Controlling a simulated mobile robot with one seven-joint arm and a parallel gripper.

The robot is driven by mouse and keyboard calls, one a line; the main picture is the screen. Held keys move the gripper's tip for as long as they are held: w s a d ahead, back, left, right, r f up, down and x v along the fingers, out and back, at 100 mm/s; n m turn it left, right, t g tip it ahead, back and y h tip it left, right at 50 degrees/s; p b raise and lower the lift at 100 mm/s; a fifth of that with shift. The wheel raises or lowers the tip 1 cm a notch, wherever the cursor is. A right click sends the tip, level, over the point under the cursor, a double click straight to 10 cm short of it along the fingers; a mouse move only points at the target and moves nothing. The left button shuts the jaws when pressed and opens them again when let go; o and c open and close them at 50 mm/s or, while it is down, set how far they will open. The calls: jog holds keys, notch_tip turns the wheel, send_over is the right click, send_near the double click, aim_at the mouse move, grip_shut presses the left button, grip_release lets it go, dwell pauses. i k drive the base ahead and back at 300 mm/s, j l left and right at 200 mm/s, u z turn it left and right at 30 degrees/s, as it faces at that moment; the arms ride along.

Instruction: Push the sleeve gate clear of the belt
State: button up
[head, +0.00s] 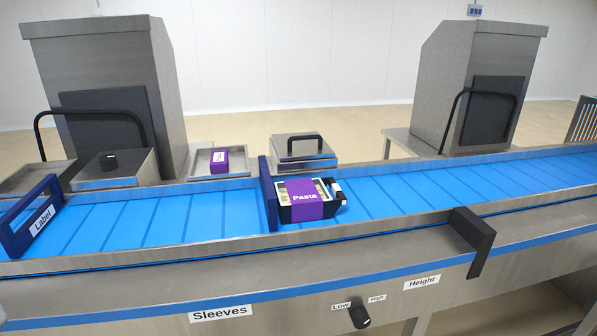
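A dark blue upright plate (268,194) stands across the blue belt (160,222), against the left side of a black tray (310,211). It carries no readable label, but it looks like the sleeve gate. The tray sits on the belt and wears a purple "Pasta" sleeve (305,192). A dark blue frame marked "Label" (33,218) stands across the belt at far left. A black bracket (474,240) sits on the front rail, right of the tray, hanging over the front face. My gripper does not show.
A small white-and-black piece (337,190) is at the tray's right end. A "Sleeves" label (220,313) and a black knob (359,314) are on the front panel. Behind the belt stand a purple box (219,161), a handled lid (303,150) and two steel housings. The right belt is clear.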

aim_at(270, 200)
jog(key=l+z, duration=0.2)
jog(key=i+j, duration=0.1)
jog(key=i, duration=0.95)
